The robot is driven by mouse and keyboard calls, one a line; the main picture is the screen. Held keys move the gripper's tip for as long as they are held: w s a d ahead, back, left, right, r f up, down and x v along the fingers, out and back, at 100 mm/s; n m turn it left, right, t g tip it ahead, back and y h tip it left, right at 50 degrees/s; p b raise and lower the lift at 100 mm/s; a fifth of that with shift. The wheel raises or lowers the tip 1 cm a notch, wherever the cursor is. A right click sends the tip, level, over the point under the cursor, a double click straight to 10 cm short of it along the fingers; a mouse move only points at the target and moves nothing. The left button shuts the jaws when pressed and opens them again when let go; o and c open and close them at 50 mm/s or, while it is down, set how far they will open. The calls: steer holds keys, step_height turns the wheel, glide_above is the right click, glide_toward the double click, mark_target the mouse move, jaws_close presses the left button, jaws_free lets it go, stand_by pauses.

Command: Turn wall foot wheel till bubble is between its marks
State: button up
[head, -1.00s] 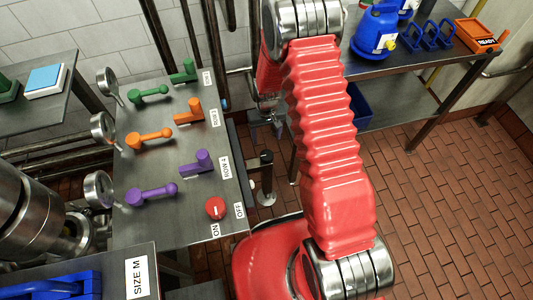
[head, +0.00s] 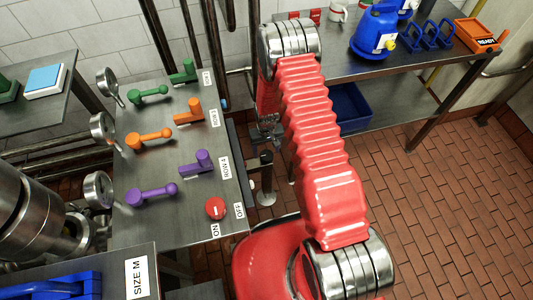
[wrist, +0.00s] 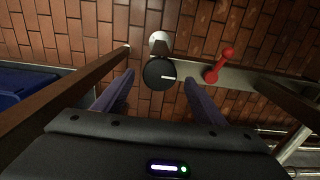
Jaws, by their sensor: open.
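The wall foot wheel (wrist: 159,73) is a black round knob with a white line on its top, seen from above in the wrist view. A pale round foot disc (wrist: 159,42) shows just beyond it. In the head view the black wheel (head: 266,158) sits at the bench's right edge, with its foot (head: 266,198) on the floor below. My gripper (wrist: 159,77) is open, its two fingers on either side of the wheel in the picture, with gaps showing. I cannot tell its height above the wheel. I cannot make out the bubble or its marks.
A red lever (wrist: 220,65) stands right of the wheel in the wrist view. The bench (head: 215,240) carries coloured valve handles, gauges and a red knob (head: 215,208). A blue bin (head: 350,107) lies on the shelf at right. The tiled floor (head: 450,180) is clear.

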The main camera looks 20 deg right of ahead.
mark_target(267, 157)
steer(key=shift+f, duration=1.4)
steer(key=shift+c, duration=0.3)
steer(key=c, duration=1)
